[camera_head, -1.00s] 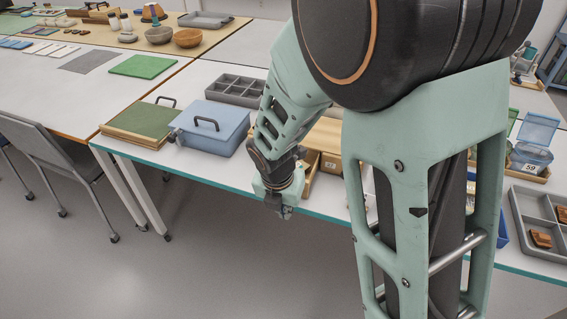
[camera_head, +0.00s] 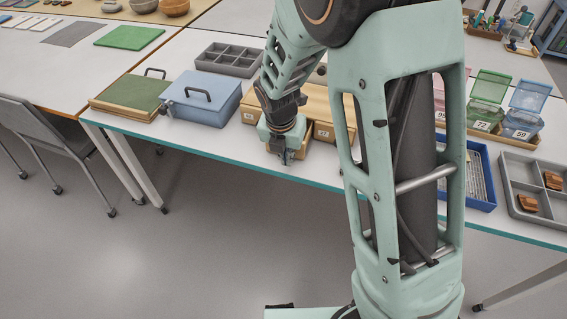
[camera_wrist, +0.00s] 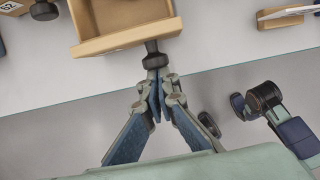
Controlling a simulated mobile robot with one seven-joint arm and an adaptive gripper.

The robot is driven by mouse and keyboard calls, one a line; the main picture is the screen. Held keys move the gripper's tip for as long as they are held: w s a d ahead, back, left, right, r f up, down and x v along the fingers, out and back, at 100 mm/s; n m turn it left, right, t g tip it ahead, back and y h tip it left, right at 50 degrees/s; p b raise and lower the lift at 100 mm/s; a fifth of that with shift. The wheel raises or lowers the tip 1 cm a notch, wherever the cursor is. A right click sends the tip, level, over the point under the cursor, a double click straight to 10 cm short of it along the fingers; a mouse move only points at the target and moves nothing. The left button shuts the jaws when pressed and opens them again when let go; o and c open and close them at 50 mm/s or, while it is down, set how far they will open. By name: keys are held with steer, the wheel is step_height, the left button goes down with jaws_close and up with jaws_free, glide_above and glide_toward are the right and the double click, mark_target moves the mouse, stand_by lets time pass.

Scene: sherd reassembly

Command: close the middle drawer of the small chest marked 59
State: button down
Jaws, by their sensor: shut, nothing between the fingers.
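The small wooden chest (camera_head: 314,98) stands on the table, partly hidden behind my arm. Its middle drawer (camera_wrist: 124,40) is pulled out and looks empty in the wrist view; in the head view its side (camera_head: 299,151) shows beside my gripper. A dark knob (camera_wrist: 154,58) sits on the drawer's front. My gripper (camera_wrist: 156,80) is shut and empty, its fingertips right in front of this knob; I cannot tell whether they touch. In the head view my gripper (camera_head: 286,157) is at the table's front edge. I cannot read a 59 on the chest.
A light-blue box (camera_head: 203,99) and a green-topped box (camera_head: 130,97) stand left of the chest. A grey divided tray (camera_head: 228,60) lies behind. A blue tray (camera_head: 481,178) and lidded bins, one blue bin (camera_head: 521,122) labelled 59, are to the right. Floor in front is clear.

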steer(key=w+d+p, duration=0.1)
steer(key=w, duration=0.2)
steer(key=w+d, duration=0.1)
steer(key=w, duration=0.2)
steer(key=w+d+p, duration=0.1)
steer(key=w, duration=0.2)
steer(key=shift+w+d+p, duration=0.1)
steer(key=shift+d+p, duration=0.15)
steer(key=shift+p, duration=0.1)
steer(key=shift+w+r, duration=0.1)
steer(key=shift+w, duration=0.1)
